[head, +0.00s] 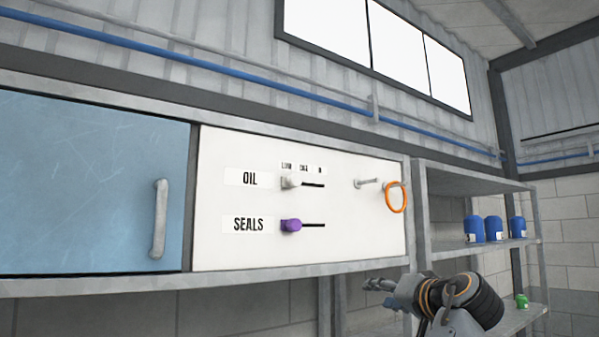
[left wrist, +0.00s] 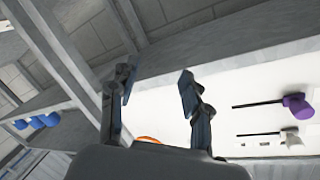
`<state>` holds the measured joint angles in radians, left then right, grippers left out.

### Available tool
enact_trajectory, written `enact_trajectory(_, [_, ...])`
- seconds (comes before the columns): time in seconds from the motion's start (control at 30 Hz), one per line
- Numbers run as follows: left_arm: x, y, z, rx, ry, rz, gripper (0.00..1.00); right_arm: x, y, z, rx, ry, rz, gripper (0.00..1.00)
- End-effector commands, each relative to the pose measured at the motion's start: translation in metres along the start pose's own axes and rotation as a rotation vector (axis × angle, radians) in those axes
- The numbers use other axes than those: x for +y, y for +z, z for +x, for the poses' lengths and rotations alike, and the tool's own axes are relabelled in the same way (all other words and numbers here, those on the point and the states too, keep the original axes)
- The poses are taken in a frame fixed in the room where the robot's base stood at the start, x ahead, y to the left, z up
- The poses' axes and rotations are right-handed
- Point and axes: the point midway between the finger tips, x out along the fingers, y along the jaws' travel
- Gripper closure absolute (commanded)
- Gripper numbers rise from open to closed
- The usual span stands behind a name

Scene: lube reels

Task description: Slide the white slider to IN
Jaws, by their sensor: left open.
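The white slider (head: 290,181) sits at the left end of a short dark slot in the OIL row of a white panel (head: 345,235). Small labels stand above the slot; the rightmost seems to read IN. It also shows in the left wrist view (left wrist: 292,137), near the right edge. My left gripper (head: 372,284) is in front of the shelf edge, below and to the right of the slider, apart from it. In the left wrist view its two fingers (left wrist: 157,82) are spread with nothing between them. My right gripper is in neither view.
A purple slider (head: 291,225) sits at the left of the SEALS slot below. An orange ring (head: 396,197) hangs on a peg at the panel's right. A blue door (head: 85,185) with a grey handle (head: 159,218) is left. Blue containers (head: 493,229) stand on the right shelf.

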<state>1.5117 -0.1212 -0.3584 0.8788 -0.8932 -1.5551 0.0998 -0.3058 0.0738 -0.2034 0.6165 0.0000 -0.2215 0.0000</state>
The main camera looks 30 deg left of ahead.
Motion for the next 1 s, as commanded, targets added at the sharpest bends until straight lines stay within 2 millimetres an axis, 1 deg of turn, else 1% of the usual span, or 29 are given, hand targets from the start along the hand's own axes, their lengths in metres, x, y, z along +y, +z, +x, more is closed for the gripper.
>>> enact_trajectory(0.03, [-0.054,-0.029,-0.025,0.011,-0.057,-0.074,0.52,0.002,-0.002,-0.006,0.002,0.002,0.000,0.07])
enact_trajectory(0.07, [-0.080,-0.040,-0.038,0.011,-0.088,-0.112,0.52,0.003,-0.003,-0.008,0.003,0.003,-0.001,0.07])
enact_trajectory(0.1, [-0.113,-0.051,-0.056,0.010,-0.125,-0.163,0.52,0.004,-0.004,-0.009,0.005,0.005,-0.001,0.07])
enact_trajectory(0.2, [-0.180,-0.066,-0.094,0.003,-0.199,-0.274,0.52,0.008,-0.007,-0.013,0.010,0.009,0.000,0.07])
enact_trajectory(0.3, [-0.222,-0.071,-0.121,-0.004,-0.245,-0.353,0.52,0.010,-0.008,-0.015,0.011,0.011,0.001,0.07])
enact_trajectory(0.37, [-0.238,-0.072,-0.131,-0.006,-0.262,-0.383,0.52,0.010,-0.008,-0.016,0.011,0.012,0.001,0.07])
enact_trajectory(0.43, [-0.247,-0.072,-0.136,-0.009,-0.271,-0.402,0.52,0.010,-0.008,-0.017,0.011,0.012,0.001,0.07])
enact_trajectory(0.47, [-0.250,-0.072,-0.135,-0.010,-0.273,-0.406,0.52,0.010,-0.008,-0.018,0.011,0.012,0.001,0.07])
enact_trajectory(0.57, [-0.254,-0.071,-0.126,-0.013,-0.275,-0.408,0.52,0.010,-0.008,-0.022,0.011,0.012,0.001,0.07])
enact_trajectory(0.67, [-0.259,-0.071,-0.110,-0.013,-0.277,-0.408,0.52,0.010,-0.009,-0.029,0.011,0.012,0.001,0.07])
enact_trajectory(0.9, [-0.273,-0.069,-0.059,-0.013,-0.275,-0.405,0.52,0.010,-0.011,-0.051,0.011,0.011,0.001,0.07])
enact_trajectory(1.0, [-0.278,-0.068,-0.041,-0.012,-0.275,-0.406,0.52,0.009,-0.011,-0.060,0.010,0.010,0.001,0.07])
